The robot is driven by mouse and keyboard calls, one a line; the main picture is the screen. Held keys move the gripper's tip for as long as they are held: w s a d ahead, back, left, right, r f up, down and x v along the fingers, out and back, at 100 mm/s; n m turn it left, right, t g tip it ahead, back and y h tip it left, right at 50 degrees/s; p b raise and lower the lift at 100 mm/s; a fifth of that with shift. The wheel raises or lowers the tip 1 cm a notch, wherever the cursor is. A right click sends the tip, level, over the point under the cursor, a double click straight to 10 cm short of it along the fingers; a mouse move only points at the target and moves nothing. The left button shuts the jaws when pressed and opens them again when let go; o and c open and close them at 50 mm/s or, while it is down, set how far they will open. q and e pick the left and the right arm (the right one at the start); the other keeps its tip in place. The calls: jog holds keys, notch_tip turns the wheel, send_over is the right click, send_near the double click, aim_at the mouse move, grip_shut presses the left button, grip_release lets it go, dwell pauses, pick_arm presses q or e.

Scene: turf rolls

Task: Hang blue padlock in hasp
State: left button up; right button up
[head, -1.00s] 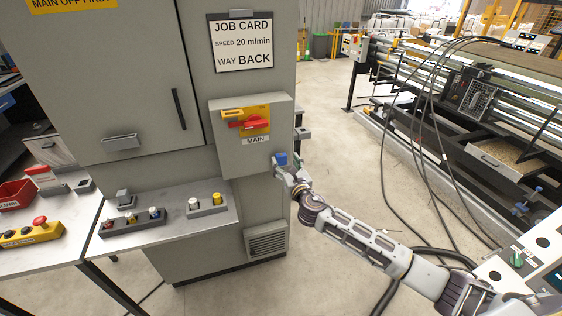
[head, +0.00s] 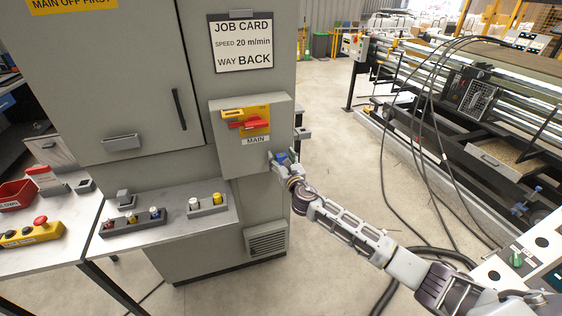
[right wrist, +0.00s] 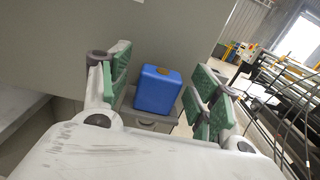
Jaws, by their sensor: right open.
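The blue padlock (head: 281,157) is at the right side of the grey MAIN switch box, partly hidden by my right gripper (head: 279,160). In the right wrist view its blue body (right wrist: 158,90) shows between my two green-padded fingers, which stand open with gaps on both sides. A small grey holder (right wrist: 150,122) shows just below the padlock. The MAIN switch (head: 248,121) has a red handle on a yellow plate on the box front. I cannot clearly make out the hasp there. My left gripper is not in view.
The grey cabinet (head: 160,70) stands behind the switch box. Cables hang by the machine (head: 480,120) on the right.

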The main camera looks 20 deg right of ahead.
jog(key=shift+w, duration=0.4)
jog(key=shift+c, duration=0.3)
jog(key=c, duration=1.1)
jog(key=shift+r, duration=0.15)
jog(key=shift+r, duration=0.55)
notch_tip(320, 180, up, 27)
jog(key=p, duration=0.2)
jog(key=shift+f+p, duration=0.2)
jog(key=shift+p, duration=0.15)
jog(key=shift+r, duration=0.3)
